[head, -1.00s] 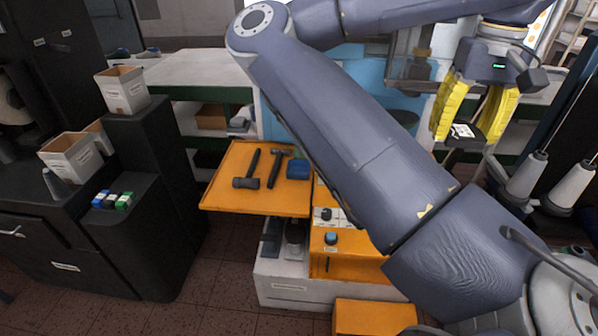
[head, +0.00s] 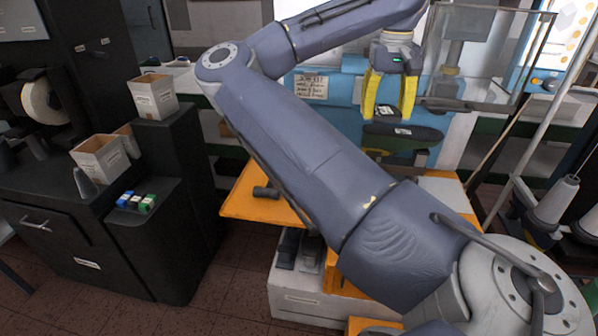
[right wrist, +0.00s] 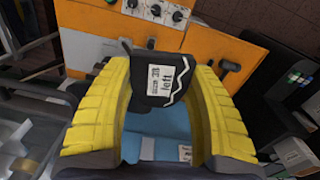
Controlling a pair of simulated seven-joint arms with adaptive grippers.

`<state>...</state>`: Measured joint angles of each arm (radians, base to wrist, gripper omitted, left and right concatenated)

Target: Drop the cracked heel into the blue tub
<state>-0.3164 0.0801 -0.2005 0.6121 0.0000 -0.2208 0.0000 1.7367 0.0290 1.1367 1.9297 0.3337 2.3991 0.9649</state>
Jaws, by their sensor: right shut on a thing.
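My right gripper (head: 391,104), with yellow padded fingers, is shut on the cracked heel (head: 385,132), which hangs at the fingertips. In the right wrist view the heel (right wrist: 143,85) is a black block with a white jagged line and a white "left" size label, held between the fingers. A light blue surface with white labels (right wrist: 170,125) shows below and behind it there. It may be the blue tub, but its rim is hidden and I cannot tell its distance from the heel. My left gripper is not in view.
A black cabinet with cardboard boxes (head: 153,97) stands at left. Thread cones (head: 556,199) stand at right. A clear guard (head: 490,55) stands beside my right gripper.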

